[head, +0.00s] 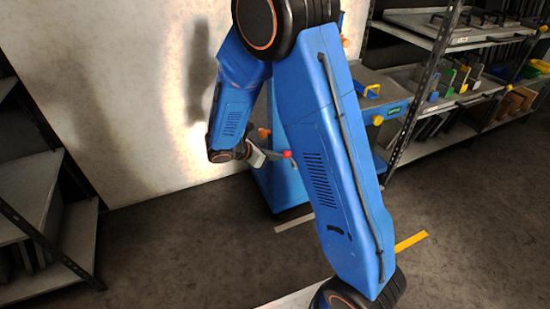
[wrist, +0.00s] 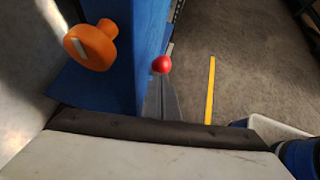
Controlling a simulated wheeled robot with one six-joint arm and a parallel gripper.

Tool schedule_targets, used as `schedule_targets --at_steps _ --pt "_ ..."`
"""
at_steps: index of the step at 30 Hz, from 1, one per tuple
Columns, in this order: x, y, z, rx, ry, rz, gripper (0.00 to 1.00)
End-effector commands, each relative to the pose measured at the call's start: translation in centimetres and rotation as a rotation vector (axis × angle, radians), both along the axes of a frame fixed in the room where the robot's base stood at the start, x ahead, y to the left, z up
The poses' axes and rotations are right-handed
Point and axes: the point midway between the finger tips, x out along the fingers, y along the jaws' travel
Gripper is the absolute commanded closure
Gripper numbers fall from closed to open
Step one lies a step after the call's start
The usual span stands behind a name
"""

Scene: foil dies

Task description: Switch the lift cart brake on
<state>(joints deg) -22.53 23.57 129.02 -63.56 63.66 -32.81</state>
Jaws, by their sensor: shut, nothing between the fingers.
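The lift cart (head: 278,185) is a blue upright body against the pale wall, partly hidden behind my arm; its blue face also shows in the wrist view (wrist: 112,88). A round orange knob (wrist: 92,46) with a pale mark sticks out of that face. A red ball (wrist: 162,64) shows right of the knob, and small in the head view (head: 287,154). I cannot see what carries it. My gripper (head: 277,156) is shut and empty, its grey fingers (wrist: 162,88) pointing at the ball. I cannot tell whether they touch it.
Metal shelving (head: 412,100) with bins and plates stands at the right. Another rack (head: 35,190) stands at the left. Yellow tape (wrist: 210,92) marks the floor right of the cart. The floor at front left is clear.

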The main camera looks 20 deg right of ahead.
Motion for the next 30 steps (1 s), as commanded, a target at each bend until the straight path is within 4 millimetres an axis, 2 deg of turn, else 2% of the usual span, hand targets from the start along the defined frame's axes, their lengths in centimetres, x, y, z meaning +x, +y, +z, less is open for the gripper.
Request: schedule_targets --at_steps 12,18,30 --pt "0.1 -2.9 2.2 0.218 0.005 -0.005 1.00" --pt "0.2 -4.5 3.0 0.247 0.007 -0.001 1.00" --pt "0.2 -4.8 3.1 0.246 0.009 0.000 1.00"
